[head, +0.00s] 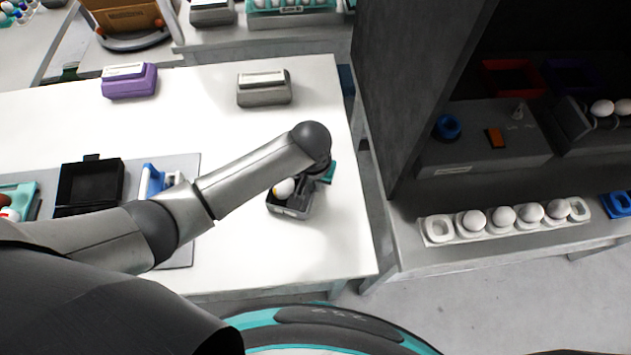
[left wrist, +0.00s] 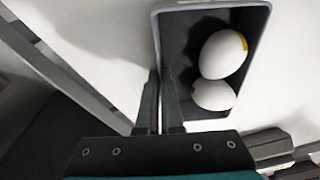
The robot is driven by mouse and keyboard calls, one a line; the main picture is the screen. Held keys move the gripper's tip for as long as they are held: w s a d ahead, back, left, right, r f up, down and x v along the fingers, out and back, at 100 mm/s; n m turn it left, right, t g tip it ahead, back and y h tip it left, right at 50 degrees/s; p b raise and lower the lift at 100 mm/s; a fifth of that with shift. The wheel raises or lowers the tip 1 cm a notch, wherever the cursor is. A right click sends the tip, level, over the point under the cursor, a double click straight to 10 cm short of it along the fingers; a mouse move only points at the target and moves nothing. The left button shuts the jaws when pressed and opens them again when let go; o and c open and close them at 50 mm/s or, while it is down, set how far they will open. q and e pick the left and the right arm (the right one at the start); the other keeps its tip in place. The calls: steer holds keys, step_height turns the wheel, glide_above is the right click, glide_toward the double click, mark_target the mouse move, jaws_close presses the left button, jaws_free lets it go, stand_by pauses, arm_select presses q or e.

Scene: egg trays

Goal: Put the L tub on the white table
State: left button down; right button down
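A dark grey tub (head: 291,211) is at the right part of the white table (head: 335,235), under my left gripper. No letter is readable on it. In the left wrist view the tub (left wrist: 178,32) holds two white eggs, one with a yellow mark (left wrist: 224,54) and one with a red mark (left wrist: 215,95). My left gripper (left wrist: 160,78) has its fingers close together on the tub's side wall, one inside and one outside. In the head view the arm partly hides the left gripper (head: 318,176). I cannot tell whether the tub touches the table. My right gripper is not in view.
On the table stand a purple box (head: 130,84), a grey box (head: 264,92) and, on a grey mat (head: 186,240), a black open box (head: 90,186) and a blue-white item (head: 152,180). A shelf (head: 480,245) with a row of eggs is at the right.

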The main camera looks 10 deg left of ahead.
arm_select(q)
steer(key=c, duration=1.1)
jaws_free()
steer(key=r+p, duration=0.1)
steer(key=r, duration=0.3)
steer(key=s+r+p, duration=0.1)
steer(key=r, duration=0.3)
steer(key=r+p, duration=0.1)
steer(key=r, duration=0.3)
steer(key=shift+s+a+r, duration=0.1)
steer(key=shift+s, duration=0.3)
